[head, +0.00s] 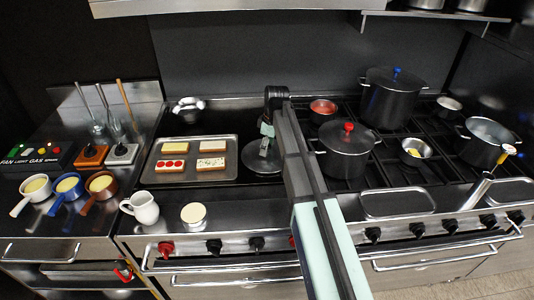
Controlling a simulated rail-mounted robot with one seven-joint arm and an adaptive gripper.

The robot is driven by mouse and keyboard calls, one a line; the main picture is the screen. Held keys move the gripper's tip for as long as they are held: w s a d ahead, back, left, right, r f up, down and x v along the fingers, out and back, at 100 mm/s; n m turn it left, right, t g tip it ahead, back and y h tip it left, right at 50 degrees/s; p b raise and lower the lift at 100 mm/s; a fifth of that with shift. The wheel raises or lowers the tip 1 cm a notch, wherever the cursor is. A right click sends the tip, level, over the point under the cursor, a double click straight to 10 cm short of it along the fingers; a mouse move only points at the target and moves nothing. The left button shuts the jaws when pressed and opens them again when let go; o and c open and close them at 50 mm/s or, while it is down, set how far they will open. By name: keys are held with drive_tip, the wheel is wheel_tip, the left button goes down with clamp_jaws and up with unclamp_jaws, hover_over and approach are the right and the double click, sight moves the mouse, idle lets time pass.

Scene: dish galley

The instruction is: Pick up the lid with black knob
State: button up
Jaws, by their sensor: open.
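A round grey lid (259,162) lies flat on the dark cooktop, right of the baking tray, in the head view. A small dark shape at its middle looks like its black knob, but my gripper partly covers it. My gripper (266,143) points down from the end of my arm, right over the middle of the lid. It is open. Whether the fingers stand around the knob or just above it, I cannot tell. My arm hides what lies right of the lid.
A tray (152,176) with several topped slices lies left of the lid. A pot with a red-knobbed lid (347,150) stands to the right, a blue-knobbed pot (392,103) behind it. A red bowl (322,108) is behind my arm. A white jug (144,209) stands at the front left.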

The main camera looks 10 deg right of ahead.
clamp_jaws()
drive_tip(key=shift+r, duration=0.1)
idle(0.3)
